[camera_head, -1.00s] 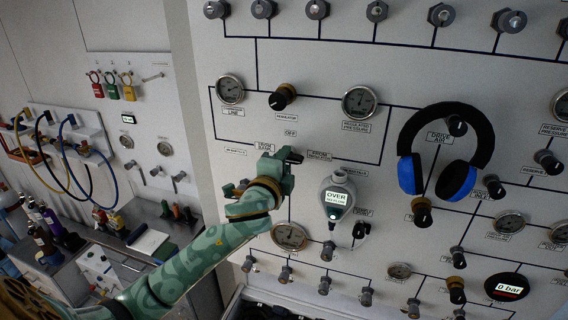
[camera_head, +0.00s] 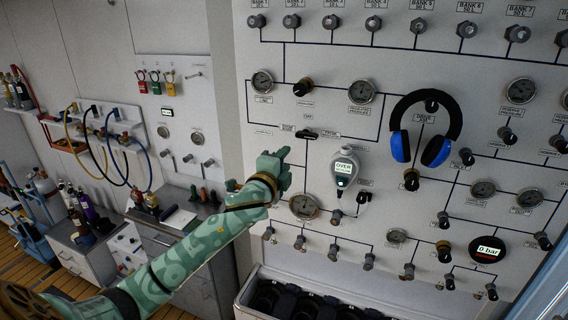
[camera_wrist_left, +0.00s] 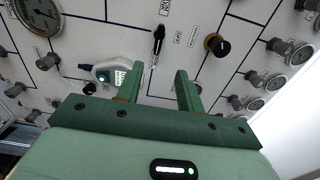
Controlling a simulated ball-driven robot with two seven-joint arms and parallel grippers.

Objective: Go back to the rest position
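My left gripper (camera_head: 277,163), green with a matching arm, is in front of the fill panel (camera_head: 345,60). It is below and left of a black selector knob (camera_head: 306,134) in the head view. In the left wrist view its two fingers (camera_wrist_left: 158,85) are apart with nothing between them. The selector knob (camera_wrist_left: 159,38) is beyond the fingertips and apart from them. My right gripper does not show in either view.
A grey device reading "OVER" (camera_head: 344,168) and blue-black headphones (camera_head: 436,149) hang on the panel among gauges and knobs. An open bin with dark cylinders (camera_head: 249,290) stands below. A workbench (camera_head: 165,232) and hose rack (camera_head: 97,120) are at left.

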